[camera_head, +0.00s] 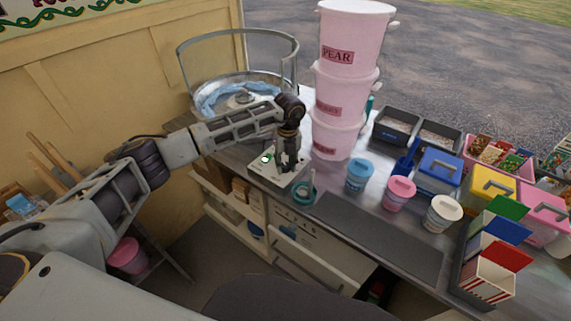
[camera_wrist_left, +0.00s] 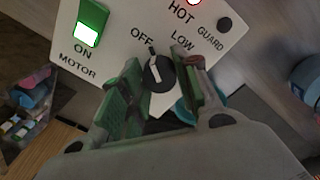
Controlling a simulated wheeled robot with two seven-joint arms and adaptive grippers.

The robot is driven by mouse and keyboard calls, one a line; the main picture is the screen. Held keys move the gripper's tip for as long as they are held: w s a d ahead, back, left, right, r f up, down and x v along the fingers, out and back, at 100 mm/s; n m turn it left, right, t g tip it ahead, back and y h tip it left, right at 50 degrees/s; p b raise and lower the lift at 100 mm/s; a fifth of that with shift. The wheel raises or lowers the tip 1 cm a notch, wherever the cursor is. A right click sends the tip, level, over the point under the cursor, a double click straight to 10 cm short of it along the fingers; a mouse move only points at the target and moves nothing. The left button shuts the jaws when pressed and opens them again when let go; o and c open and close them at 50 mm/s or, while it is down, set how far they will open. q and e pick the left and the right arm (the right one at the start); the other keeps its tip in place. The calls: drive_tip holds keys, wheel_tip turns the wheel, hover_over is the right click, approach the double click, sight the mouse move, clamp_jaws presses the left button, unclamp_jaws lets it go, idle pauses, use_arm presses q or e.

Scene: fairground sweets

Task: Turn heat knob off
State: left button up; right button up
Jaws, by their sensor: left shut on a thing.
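The heat knob (camera_wrist_left: 160,82) is black with a white mark, on a pale control panel (camera_wrist_left: 225,45) with OFF and LOW printed above it. The mark points up toward the OFF side; its exact setting is hard to tell. My left gripper (camera_wrist_left: 163,90) is shut on the knob, its green-padded fingers on either side. In the head view, my left gripper (camera_head: 288,166) reaches down onto the panel (camera_head: 262,171) and hides the knob. A red light (camera_wrist_left: 195,2) glows by HOT. The green motor switch (camera_wrist_left: 88,25) is lit, with ON below it. My right gripper is not in view.
The floss machine bowl (camera_head: 215,92) with its metal guard stands behind the panel. Stacked pink tubs (camera_head: 340,90) stand close to the gripper's right. A teal round holder (camera_head: 303,194) sits just in front.

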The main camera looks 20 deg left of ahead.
sight(287, 164)
use_arm(q)
drive_tip(key=shift+n, duration=0.5)
drive_tip(key=o, duration=1)
drive_tip(key=shift+r, duration=0.15)
drive_tip(key=r, duration=1.1)
drive_tip(key=shift+w+d+r, duration=0.2)
drive_tip(key=shift+r, duration=0.15)
